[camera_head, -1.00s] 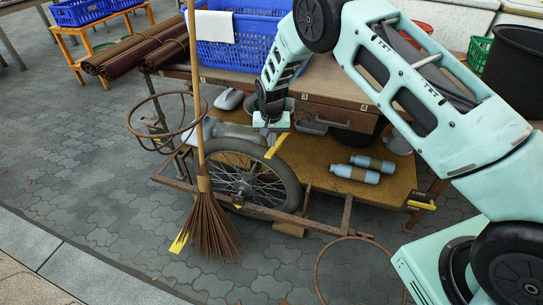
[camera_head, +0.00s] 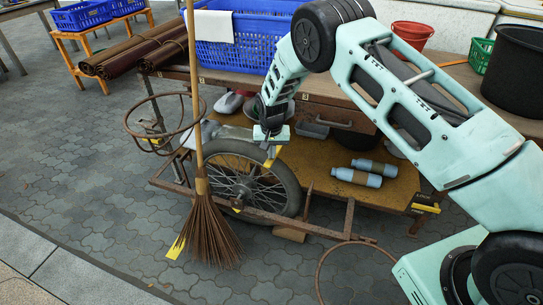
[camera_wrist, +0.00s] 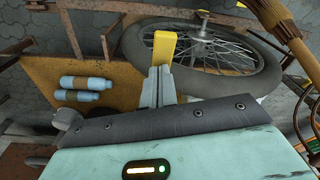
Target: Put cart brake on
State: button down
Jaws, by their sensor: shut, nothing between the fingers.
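The cart (camera_head: 330,235) has a rusty frame, a wooden top and a spoked wheel (camera_head: 287,195). A yellow lever-like piece (camera_head: 269,160), perhaps the brake handle, shows above the wheel just below my gripper (camera_head: 269,141). In the wrist view, the yellow piece (camera_wrist: 164,48) stands just beyond the tips of my gripper (camera_wrist: 158,72), in front of the wheel (camera_wrist: 215,75). My gripper is shut and empty. The fingertips seem to touch or nearly touch the yellow piece; I cannot tell which. Its lower end and pivot are not clear.
A broom (camera_head: 207,225) leans in front of the wheel's left side. A rusty ring (camera_head: 145,125) juts out at left. Two blue bottles (camera_head: 358,177) lie on the lower shelf. A blue basket (camera_head: 240,45) stands on top. Grey paving at the lower left is clear.

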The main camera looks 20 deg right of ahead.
aim_at(271, 164)
notch_tip(271, 164, down, 2)
jog(key=shift+f+b, duration=0.1)
jog(key=shift+b, duration=0.3)
jog(key=shift+s+r+p, duration=0.2)
jog(key=shift+r+p, duration=0.05)
jog(key=shift+p, duration=0.1)
jog(key=shift+s+a+r+p, duration=0.2)
jog(key=shift+s+r+p, duration=0.05)
jog(key=shift+s+p, duration=0.25)
jog(key=shift+s+a+r+p, duration=0.2)
jog(key=shift+s+p, duration=0.15)
jog(key=shift+s, duration=0.15)
jog(key=shift+s+f, duration=0.15)
jog(key=shift+s, duration=0.1)
notch_tip(271, 164, up, 17)
jog(key=s, duration=0.1)
jog(key=shift+s+a+r+p, duration=0.2)
jog(key=shift+s+a+p, duration=0.05)
jog(key=shift+s+p, duration=0.1)
